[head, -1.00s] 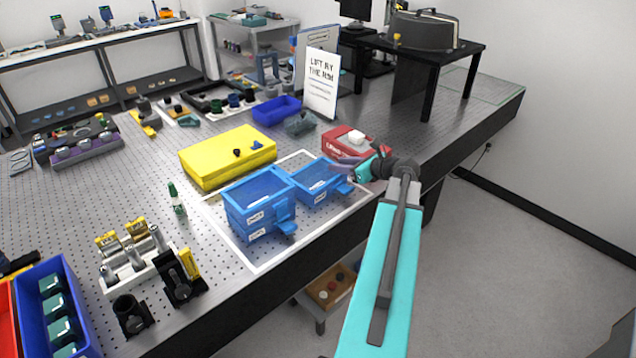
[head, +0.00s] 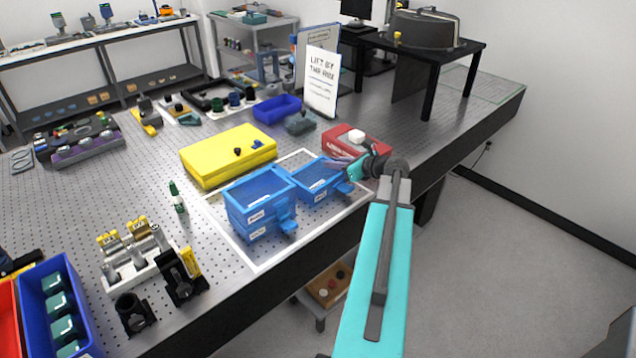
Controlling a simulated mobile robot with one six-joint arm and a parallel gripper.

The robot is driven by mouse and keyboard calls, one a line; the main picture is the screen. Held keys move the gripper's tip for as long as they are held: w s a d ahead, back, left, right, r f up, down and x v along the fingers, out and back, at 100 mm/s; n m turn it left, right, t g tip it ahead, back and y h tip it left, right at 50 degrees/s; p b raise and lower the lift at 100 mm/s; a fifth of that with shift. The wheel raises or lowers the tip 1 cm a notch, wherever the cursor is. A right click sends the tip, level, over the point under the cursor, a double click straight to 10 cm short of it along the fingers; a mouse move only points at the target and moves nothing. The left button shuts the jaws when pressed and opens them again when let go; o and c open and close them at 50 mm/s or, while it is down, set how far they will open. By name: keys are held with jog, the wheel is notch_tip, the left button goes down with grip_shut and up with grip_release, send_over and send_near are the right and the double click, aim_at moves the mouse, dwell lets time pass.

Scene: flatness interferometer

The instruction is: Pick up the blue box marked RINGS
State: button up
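Several blue boxes with white front labels stand inside a white-outlined area on the perforated table. Two are stacked on the left, with the upper blue box (head: 258,211) over the lower blue box (head: 262,234). A single blue box (head: 311,193) stands to their right. The labels are too small to read, so I cannot tell which box is marked RINGS. My gripper (head: 337,164) is at the right box's back right rim, seen from the side. I cannot tell whether it touches the rim or how far its fingers are apart. My wrist hides part of that side.
A yellow case (head: 228,157) lies behind the stack. A red box (head: 352,140) with a white item on top is close behind my gripper. A sign (head: 321,82) and an empty blue bin (head: 277,109) stand farther back. Small mounts (head: 137,260) occupy the front left.

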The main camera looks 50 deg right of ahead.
grip_shut()
jog(key=shift+r, duration=0.15)
jog(key=shift+r+b, duration=0.7)
jog(key=shift+r, duration=1)
jog(key=s+a+b, duration=0.1)
jog(key=s, duration=0.2)
jog(key=s+a, duration=0.1)
jog(key=s, duration=0.3)
jog(key=s+a+b, duration=0.1)
jog(key=s+a, duration=0.1)
jog(key=s, duration=0.1)
jog(key=shift+s+a+r+b, duration=0.1)
jog(key=shift+s+r+b, duration=0.15)
jog(key=shift+r+b, duration=0.1)
jog(key=s+b, duration=0.2)
jog(key=b, duration=0.2)
jog(key=shift+s+a, duration=0.1)
jog(key=shift+a, duration=0.1)
jog(key=shift+b, duration=0.7)
jog(key=s+b, duration=0.1)
jog(key=b, duration=0.4)
jog(key=shift+a+r, duration=0.1)
